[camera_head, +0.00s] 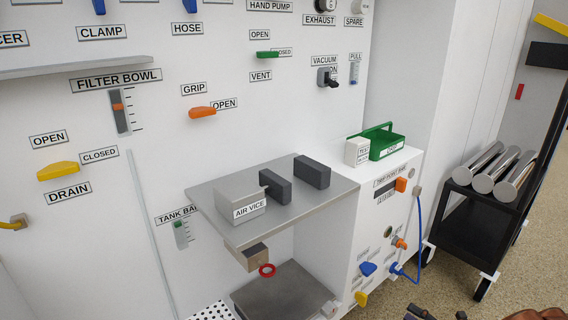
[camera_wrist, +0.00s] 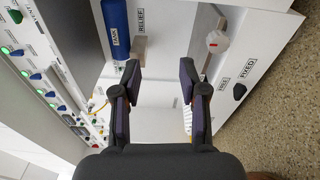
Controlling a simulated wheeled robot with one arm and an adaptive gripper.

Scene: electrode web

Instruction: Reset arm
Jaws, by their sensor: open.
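My gripper (camera_wrist: 160,82) shows in the wrist view with its two dark, purple-padded fingers spread apart. Nothing is between the fingers. Beyond them is a white panel with a blue cylinder labelled tank (camera_wrist: 116,28) at the upper left and a round white knob (camera_wrist: 217,41) at the upper right. The fingers appear apart from both. In the head view the gripper cannot be made out clearly; only dark and brown parts show at the bottom right edge.
In the head view, a grey shelf (camera_head: 329,209) holds the air vice (camera_head: 240,206) and dark blocks. A green bin (camera_head: 386,145) sits on the white cabinet. A black cart (camera_head: 461,219) with metal cylinders stands at right. Speckled floor (camera_head: 535,255) is clear beside it.

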